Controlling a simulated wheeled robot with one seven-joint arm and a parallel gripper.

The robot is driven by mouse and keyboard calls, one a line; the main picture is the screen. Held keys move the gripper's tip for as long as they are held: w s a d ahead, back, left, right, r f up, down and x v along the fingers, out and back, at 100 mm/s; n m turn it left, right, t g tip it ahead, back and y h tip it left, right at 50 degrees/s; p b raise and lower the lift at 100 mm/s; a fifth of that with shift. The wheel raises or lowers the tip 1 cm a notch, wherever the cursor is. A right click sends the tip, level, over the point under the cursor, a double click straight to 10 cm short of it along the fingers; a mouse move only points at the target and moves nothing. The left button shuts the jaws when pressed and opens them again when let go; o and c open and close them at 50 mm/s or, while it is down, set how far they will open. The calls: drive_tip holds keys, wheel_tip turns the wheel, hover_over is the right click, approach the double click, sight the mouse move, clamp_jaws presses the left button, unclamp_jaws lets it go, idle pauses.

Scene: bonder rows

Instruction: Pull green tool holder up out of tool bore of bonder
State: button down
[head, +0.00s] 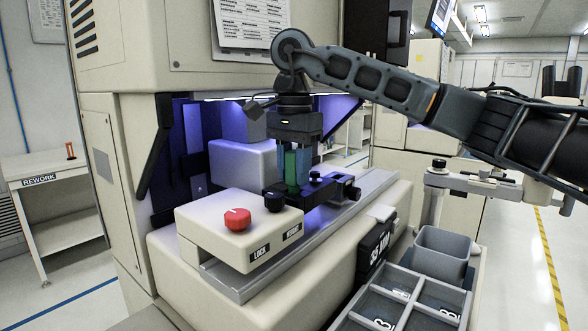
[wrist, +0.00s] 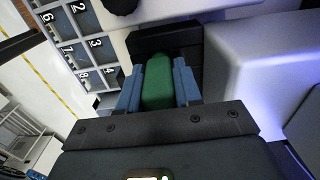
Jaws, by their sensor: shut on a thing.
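The green tool holder (head: 292,168) stands upright between the fingers of my gripper (head: 298,170), over the tool bore area of the bonder (head: 235,235). In the wrist view the green tool holder (wrist: 157,82) lies between the two blue fingers of my gripper (wrist: 157,85), which is shut on it. A black block sits at the holder's lower end, and the bore itself is hidden. I cannot tell how deep the holder sits. The red knob (head: 237,219) is on the cream housing near labels reading LOCK and RIGHT-side text too small to read.
A black knob (head: 274,201) stands close to the gripper. A grey divided tray (head: 400,297) with numbered compartments and a grey cup (head: 441,254) are at the lower right. The bonder's upper housing (head: 200,45) hangs behind and above the gripper. A REWORK table (head: 40,180) stands at left.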

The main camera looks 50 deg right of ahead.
drive_tip(key=shift+r+p, duration=1.9)
drive_tip(key=shift+r, duration=2.1)
